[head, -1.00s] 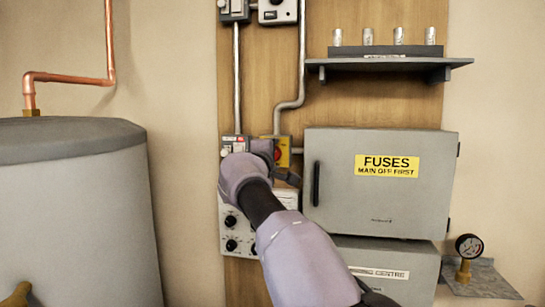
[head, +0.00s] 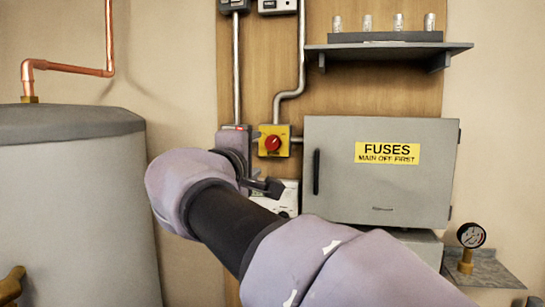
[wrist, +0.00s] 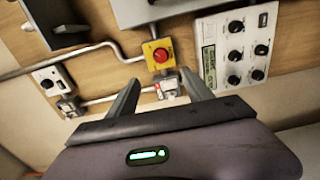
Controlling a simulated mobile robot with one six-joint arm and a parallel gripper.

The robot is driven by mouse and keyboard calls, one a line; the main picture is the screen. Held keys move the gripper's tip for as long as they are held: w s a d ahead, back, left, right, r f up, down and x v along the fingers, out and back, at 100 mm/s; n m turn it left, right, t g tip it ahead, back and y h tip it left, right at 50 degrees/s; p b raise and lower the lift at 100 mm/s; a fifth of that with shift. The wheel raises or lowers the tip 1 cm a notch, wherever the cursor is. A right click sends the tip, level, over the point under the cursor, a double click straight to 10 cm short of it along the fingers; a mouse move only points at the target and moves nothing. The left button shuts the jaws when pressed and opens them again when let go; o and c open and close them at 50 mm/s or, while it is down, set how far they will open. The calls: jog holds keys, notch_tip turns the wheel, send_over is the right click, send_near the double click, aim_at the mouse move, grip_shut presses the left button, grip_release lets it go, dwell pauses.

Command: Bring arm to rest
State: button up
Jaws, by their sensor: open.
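My arm reaches up from the lower right in the head view, and my gripper (head: 264,187) is in front of the wooden board, beside the grey fuse box's left edge. In the wrist view my gripper (wrist: 162,84) is open, with its two fingers spread and nothing between them. Beyond the fingertips is a yellow box with a red rotary knob (wrist: 161,54). This red knob also shows in the head view (head: 272,142), just above my gripper. My gripper appears clear of the board, but the exact gap is hard to judge.
The closed fuse box (head: 382,195) is to the right, below a shelf (head: 388,47) bearing several fuses. A pressure gauge (head: 471,235) stands at far right. A large grey tank (head: 75,210) is at left. A white panel with black knobs (wrist: 237,45) shows in the wrist view.

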jog(key=s+d+f+m+g, duration=0.45)
jog(key=s+d+f, duration=0.25)
jog(key=d+f, duration=0.3)
jog(key=s+d+f+m+g, duration=0.4)
jog(key=s+d+f+m, duration=0.25)
jog(key=d+f, duration=0.35)
jog(key=s+a+f+m+g+y, duration=0.1)
jog(key=s+f+m+g+y, duration=0.2)
jog(key=s+f+m, duration=0.6)
jog(key=s+f+y, duration=0.1)
jog(key=s+f, duration=0.4)
jog(key=s, duration=0.4)
jog(key=shift+s+f+m+y, duration=0.2)
jog(key=shift+f+m+y, duration=0.1)
jog(key=shift+f, duration=0.1)
jog(key=shift+g, duration=0.25)
